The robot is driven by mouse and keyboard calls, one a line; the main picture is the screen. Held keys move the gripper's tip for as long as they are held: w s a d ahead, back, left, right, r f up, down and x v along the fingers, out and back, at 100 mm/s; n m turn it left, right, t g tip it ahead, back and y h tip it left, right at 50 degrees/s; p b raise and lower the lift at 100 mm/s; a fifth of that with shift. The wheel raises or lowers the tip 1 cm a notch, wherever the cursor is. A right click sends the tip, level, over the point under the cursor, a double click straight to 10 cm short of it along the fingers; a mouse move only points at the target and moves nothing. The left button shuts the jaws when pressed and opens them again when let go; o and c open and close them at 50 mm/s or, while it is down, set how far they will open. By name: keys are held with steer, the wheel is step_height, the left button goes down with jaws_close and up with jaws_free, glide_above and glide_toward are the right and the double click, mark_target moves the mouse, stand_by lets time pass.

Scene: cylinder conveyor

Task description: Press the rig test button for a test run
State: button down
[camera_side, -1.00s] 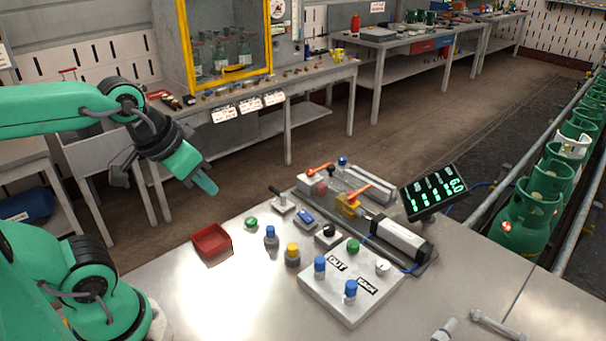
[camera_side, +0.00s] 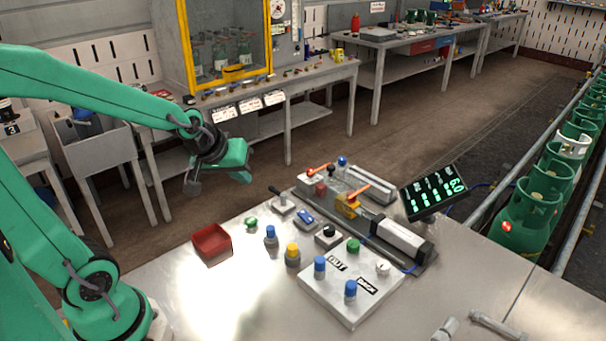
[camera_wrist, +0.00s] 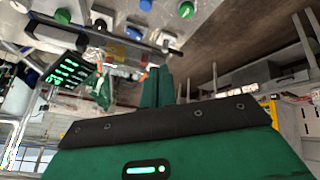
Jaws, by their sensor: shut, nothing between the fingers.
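The rig (camera_side: 408,262) stands on the steel bench, with a silver cylinder and a yellow block. In front of it a white control panel (camera_side: 338,302) carries blue knobs, a green button (camera_side: 353,246) and a white knob (camera_side: 383,268). A loose green button (camera_side: 250,222), a blue-topped one (camera_side: 270,234), a yellow-topped one (camera_side: 292,250) and a black-topped one (camera_side: 327,232) stand left of the panel. I cannot tell which is the test button. My gripper (camera_side: 240,177) is in the air behind and left of these controls, touching none. Its closed, empty fingers (camera_wrist: 158,86) show in the wrist view.
A red tray (camera_side: 211,243) lies left of the buttons. A display with green figures (camera_side: 434,192) stands behind the rig. A wrench (camera_side: 497,325) lies at the front right. Green gas bottles (camera_side: 528,212) line the right. The bench's front left is clear.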

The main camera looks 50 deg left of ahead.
mark_target(249, 221)
steer(key=w+a+f+n+y, duration=0.1)
steer(key=w+a+f+n, duration=0.2)
steer(key=a+f+n, duration=0.1)
steer(key=shift+w+a+f, duration=0.35)
steer(key=shift+a+f, duration=0.25)
steer(key=shift+f, duration=0.3)
steer(key=shift+f, duration=4.4)
